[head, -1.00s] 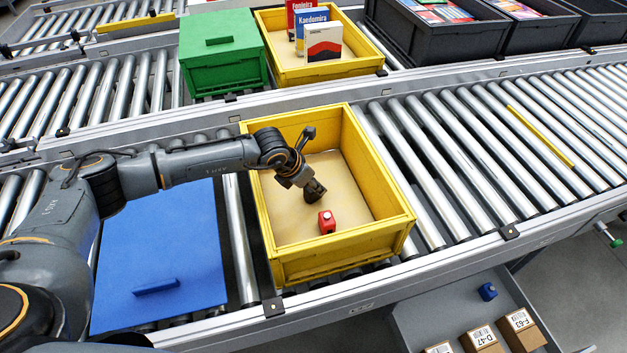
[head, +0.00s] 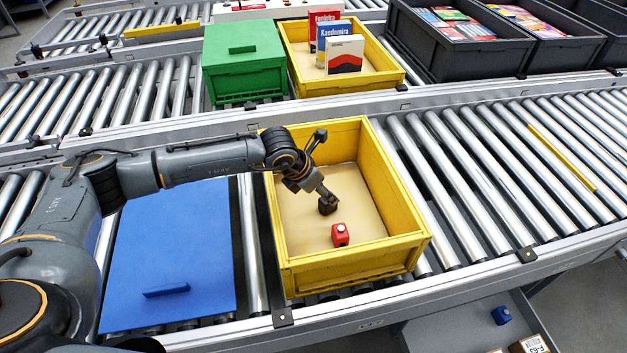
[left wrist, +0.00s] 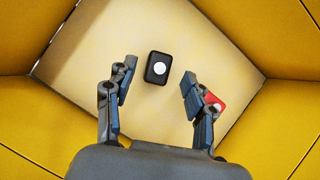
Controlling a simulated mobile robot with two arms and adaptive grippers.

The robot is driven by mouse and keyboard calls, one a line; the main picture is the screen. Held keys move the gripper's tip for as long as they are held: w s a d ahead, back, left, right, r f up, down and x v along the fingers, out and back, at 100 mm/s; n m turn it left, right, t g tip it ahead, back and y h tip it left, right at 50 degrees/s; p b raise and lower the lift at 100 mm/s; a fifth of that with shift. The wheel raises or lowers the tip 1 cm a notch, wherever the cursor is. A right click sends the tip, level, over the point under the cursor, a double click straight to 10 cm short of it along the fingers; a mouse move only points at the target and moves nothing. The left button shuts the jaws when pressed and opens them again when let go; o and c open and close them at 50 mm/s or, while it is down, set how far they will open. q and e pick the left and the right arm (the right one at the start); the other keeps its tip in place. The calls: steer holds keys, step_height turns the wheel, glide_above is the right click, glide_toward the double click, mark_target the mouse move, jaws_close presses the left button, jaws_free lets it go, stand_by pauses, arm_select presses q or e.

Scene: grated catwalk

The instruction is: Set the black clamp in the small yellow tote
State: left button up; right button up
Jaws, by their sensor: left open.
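The black clamp (left wrist: 158,68), a small dark block with a white round spot, lies on the tan floor inside the near yellow tote (head: 407,220). In the left wrist view it is between and just beyond the two fingertips, with gaps on both sides. My left gripper (left wrist: 155,82) is open and points down into this tote. In the head view the gripper (head: 318,193) is above the tote floor, and its dark tip and the clamp are hard to tell apart. A second yellow tote (head: 355,84) stands on the far conveyor. My right gripper is out of view.
A red block (head: 340,235) with a white spot lies close by in the near tote, partly behind a finger in the wrist view. A blue lid (head: 180,240) lies left; a green crate (head: 243,65) and boxes (head: 345,54) in the far tote stand behind.

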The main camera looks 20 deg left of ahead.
arm_select(q)
steer(key=v, duration=0.8)
steer(key=shift+b, duration=0.4)
steer(key=shift+r, duration=0.1)
